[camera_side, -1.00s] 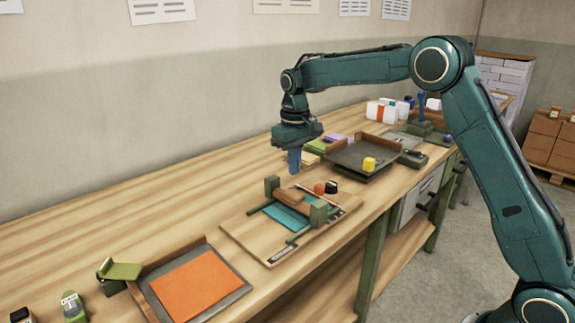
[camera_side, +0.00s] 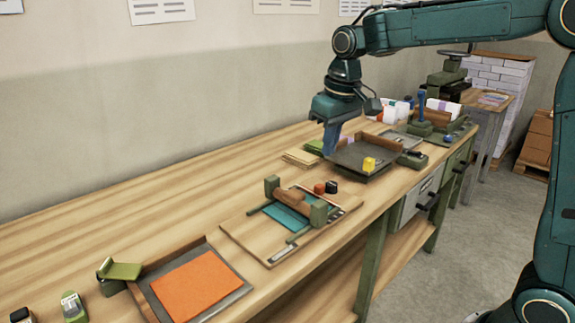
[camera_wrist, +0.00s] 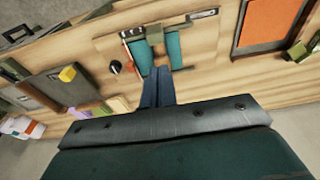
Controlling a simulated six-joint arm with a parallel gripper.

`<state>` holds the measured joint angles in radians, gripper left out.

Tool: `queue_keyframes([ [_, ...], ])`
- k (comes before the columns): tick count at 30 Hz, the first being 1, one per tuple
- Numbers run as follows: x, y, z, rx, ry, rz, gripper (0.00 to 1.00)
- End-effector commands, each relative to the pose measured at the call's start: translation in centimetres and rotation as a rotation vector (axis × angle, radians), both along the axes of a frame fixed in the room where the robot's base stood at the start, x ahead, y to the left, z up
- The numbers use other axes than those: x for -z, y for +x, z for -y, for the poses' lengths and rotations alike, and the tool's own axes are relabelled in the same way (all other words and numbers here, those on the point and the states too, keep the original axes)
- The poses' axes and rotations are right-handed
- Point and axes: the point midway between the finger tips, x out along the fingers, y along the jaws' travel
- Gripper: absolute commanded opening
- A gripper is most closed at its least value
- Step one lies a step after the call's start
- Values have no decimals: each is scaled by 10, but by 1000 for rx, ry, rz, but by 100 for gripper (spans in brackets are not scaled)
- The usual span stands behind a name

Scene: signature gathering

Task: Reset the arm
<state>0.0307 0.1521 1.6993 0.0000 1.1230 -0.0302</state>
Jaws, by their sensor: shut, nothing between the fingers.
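My gripper (camera_side: 330,150) hangs from the dark green arm above the long wooden bench (camera_side: 130,240). Its blue fingers point down and are shut with nothing between them. They also show shut together in the wrist view (camera_wrist: 158,78). In the side view the fingertips appear just left of the dark tray with the yellow block, clear of the wooden press board (camera_side: 240,235). I cannot tell their exact height above the bench.
An orange sheet (camera_side: 197,283) lies in a dark tray at the front. A dark tray (camera_side: 350,160) holds a yellow block (camera_side: 369,164). White containers (camera_side: 390,112) and a blue-handled tool (camera_side: 421,105) stand further back. The bench's left side along the wall is mostly clear.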

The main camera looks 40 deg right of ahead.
Motion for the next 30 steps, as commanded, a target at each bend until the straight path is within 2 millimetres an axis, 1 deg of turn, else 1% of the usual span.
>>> queue_keyframes([
  [1,-6,-12,-1,0,0,16,0],
  [6,-18,-50,-4,-1,0,63,0],
  [14,-26,-108,-8,-2,0,135,0],
  [18,-25,-138,-9,-2,0,173,0],
  [23,-18,-172,-11,-1,1,217,0],
  [27,-9,-201,-12,-2,2,254,0],
  [30,-1,-218,-12,-2,3,281,0],
])
